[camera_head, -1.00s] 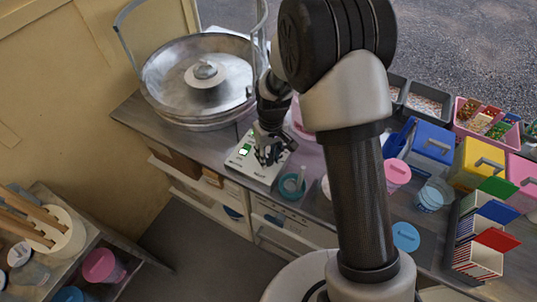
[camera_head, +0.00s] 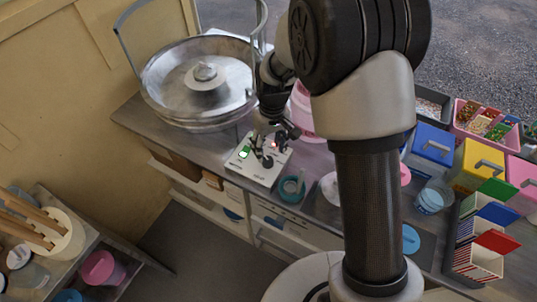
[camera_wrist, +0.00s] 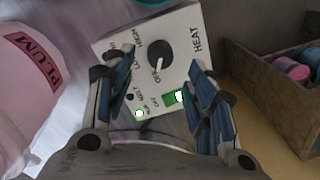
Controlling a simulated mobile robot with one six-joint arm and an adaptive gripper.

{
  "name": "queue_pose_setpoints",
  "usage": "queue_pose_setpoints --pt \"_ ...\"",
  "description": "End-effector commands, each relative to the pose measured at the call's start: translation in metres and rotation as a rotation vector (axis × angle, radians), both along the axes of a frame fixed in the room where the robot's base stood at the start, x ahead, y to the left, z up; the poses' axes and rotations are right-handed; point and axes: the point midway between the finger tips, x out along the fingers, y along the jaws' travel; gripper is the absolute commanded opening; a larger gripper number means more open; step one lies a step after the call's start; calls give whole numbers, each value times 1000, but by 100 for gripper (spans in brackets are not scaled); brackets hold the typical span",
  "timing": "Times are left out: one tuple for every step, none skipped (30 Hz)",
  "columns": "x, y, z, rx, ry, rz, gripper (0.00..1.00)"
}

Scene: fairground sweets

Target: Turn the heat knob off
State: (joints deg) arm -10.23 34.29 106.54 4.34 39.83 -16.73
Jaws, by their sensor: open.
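The heat knob (camera_wrist: 160,53) is a black round knob with a white pointer on a white control box (camera_wrist: 183,30) in the wrist view. The pointer faces small lettering that seems to read OFF. A green rocker switch (camera_wrist: 176,97) and a green light (camera_wrist: 139,115) also show on the box. In the head view the box (camera_head: 244,171) stands on the counter in front of the metal bowl. My gripper (camera_wrist: 161,75) is open, its fingers on either side of the knob in the picture. Contact with the knob cannot be told. In the head view, my gripper (camera_head: 268,155) hides the knob.
The large metal bowl (camera_head: 165,75) stands behind the box. A teal cup (camera_head: 291,189) stands right of the box. A pink container marked PLUM (camera_wrist: 30,80) is at the left in the wrist view. A wooden tray (camera_wrist: 250,70) is at the right. Lidded tubs line the counter's right.

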Motion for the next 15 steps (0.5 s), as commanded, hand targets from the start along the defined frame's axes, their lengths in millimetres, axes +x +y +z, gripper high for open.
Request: queue_pose_setpoints --pt "1 -1 13 1 -5 0 51" --pt "1 -1 19 1 -4 0 51" --pt "1 -1 27 1 -4 0 51" --pt "1 -2 32 0 -3 0 51" --pt "1 -2 37 0 -2 0 51" --pt "1 -2 44 0 -2 0 51" --pt "1 -2 48 0 -2 0 51" --pt "2 -3 52 0 -2 0 51" --pt "1 -3 56 -1 0 0 51" --pt "1 -3 58 -1 0 0 51" --pt "1 -3 60 -1 0 0 51" --pt "1 -3 62 -1 0 0 51" --pt "1 -3 64 0 1 0 51" --pt "1 -3 64 0 1 0 51" --pt "1 -3 65 -1 2 0 51"
